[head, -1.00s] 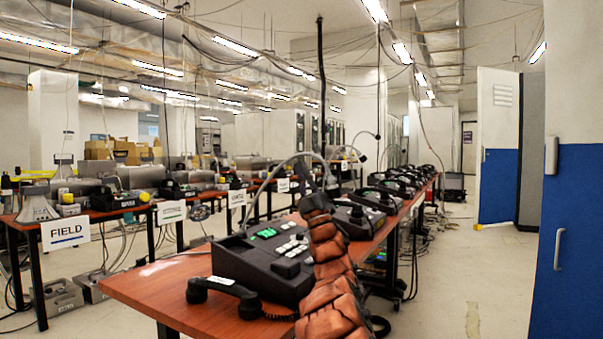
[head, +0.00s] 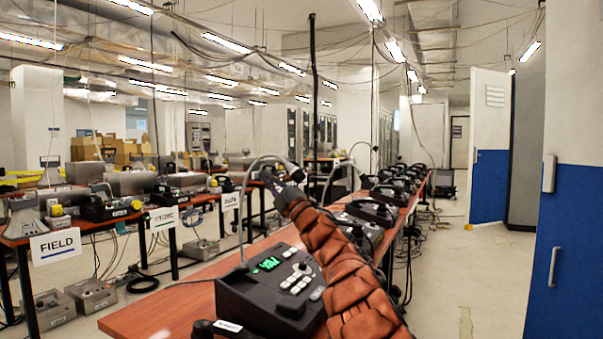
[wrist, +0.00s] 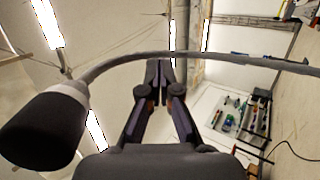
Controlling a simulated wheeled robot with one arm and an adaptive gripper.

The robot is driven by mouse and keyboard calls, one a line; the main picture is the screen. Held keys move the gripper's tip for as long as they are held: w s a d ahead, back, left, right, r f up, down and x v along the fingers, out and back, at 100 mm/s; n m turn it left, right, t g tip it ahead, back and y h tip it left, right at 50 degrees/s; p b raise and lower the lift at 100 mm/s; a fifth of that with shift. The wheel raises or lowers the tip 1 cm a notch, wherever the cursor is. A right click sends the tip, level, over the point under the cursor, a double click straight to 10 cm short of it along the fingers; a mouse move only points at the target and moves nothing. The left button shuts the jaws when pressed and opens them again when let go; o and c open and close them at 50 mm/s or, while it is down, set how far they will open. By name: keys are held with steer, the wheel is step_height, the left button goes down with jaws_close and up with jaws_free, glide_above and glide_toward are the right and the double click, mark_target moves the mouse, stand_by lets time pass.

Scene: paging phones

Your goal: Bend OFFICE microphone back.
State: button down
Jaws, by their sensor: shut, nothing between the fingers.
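The nearest paging phone (head: 270,290) is a dark console with a green-lit display and pale buttons. No OFFICE label is readable on it. Its grey gooseneck microphone (head: 247,190) rises from the console's left side and arches over to the right, ending in a dark head (head: 295,173). My gripper (head: 270,177) is raised under the arch, left of the head. In the wrist view, the shut, empty fingers (wrist: 160,78) point at the gooseneck (wrist: 215,55), which crosses by their tips; contact cannot be told. The black microphone head (wrist: 42,130) is at lower left.
More phones (head: 385,190) line the wooden table (head: 160,310) behind. A handset (head: 215,329) lies at the near edge, partly cut off. Another table with a FIELD sign (head: 55,245) stands left.

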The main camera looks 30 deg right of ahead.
steer(key=shift+w+a+r+p, duration=0.2)
steer(key=shift+w+a+p, duration=0.15)
steer(key=shift+w, duration=0.25)
steer(key=shift+w+a+r+p, duration=0.15)
steer(key=shift+w+a+p, duration=0.1)
steer(key=shift+w+a, duration=0.3)
steer(key=shift+s+d+f+b, duration=0.1)
steer(key=shift+s+f+b, duration=0.4)
steer(key=shift+b, duration=0.2)
glide_toward(255, 171)
steer(key=shift+s+r+v, duration=0.1)
steer(key=shift+r+v, duration=0.05)
steer(key=shift+v, duration=0.8)
steer(key=shift+s+r+v, duration=0.1)
steer(key=shift+v, duration=0.85)
steer(key=shift+s+r+v, duration=0.1)
steer(key=shift+r+v, duration=0.05)
steer(key=shift+v, duration=0.8)
steer(key=shift+d, duration=0.2)
